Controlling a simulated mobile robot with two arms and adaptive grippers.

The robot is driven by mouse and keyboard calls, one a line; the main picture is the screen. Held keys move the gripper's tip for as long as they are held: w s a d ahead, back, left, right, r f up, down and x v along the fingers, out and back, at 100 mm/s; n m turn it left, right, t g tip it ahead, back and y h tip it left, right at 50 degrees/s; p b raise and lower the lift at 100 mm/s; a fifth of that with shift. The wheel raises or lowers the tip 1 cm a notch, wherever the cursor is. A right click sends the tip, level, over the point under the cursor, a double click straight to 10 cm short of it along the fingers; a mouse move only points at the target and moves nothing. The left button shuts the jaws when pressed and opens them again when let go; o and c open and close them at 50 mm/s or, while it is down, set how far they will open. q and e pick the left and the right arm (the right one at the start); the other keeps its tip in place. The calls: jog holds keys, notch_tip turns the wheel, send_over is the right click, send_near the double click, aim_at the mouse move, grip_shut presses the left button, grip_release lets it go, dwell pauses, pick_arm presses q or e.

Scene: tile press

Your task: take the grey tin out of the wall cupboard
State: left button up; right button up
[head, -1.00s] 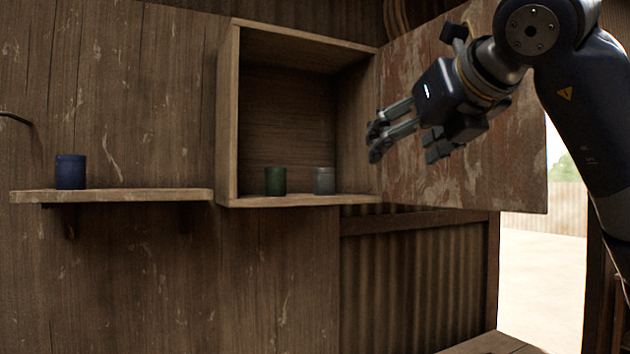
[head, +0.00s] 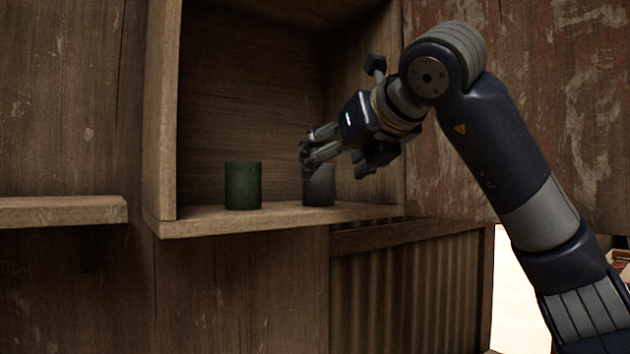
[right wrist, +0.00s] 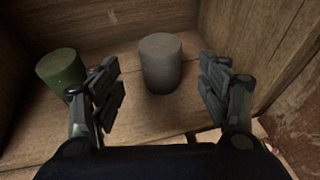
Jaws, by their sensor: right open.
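The grey tin (head: 319,190) stands upright on the floor of the open wall cupboard (head: 190,222), towards its right side. My right gripper (head: 312,150) is open at the cupboard's mouth and partly covers the top of the tin in the head view. In the right wrist view the grey tin (right wrist: 160,62) stands ahead, between and beyond the two open fingers (right wrist: 163,92). No finger visibly touches it. My left gripper does not show.
A green tin (head: 242,186) stands left of the grey tin; in the right wrist view it (right wrist: 62,70) is close to the left finger. A shelf (head: 60,211) is at the left.

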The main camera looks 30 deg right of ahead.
aim_at(326, 168)
jog(key=shift+x, duration=0.9)
jog(key=p+x, duration=0.2)
jog(key=x, duration=0.1)
jog(key=p+x, duration=0.1)
jog(key=x, duration=0.1)
jog(key=shift+w+d+r, duration=0.1)
jog(key=shift+r, duration=0.2)
jog(key=shift+w+f, duration=0.2)
jog(key=shift+w, duration=0.1)
jog(key=shift+c, duration=0.8)
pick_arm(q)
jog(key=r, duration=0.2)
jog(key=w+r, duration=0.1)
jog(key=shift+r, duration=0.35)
pick_arm(e)
jog(key=c, duration=1.2)
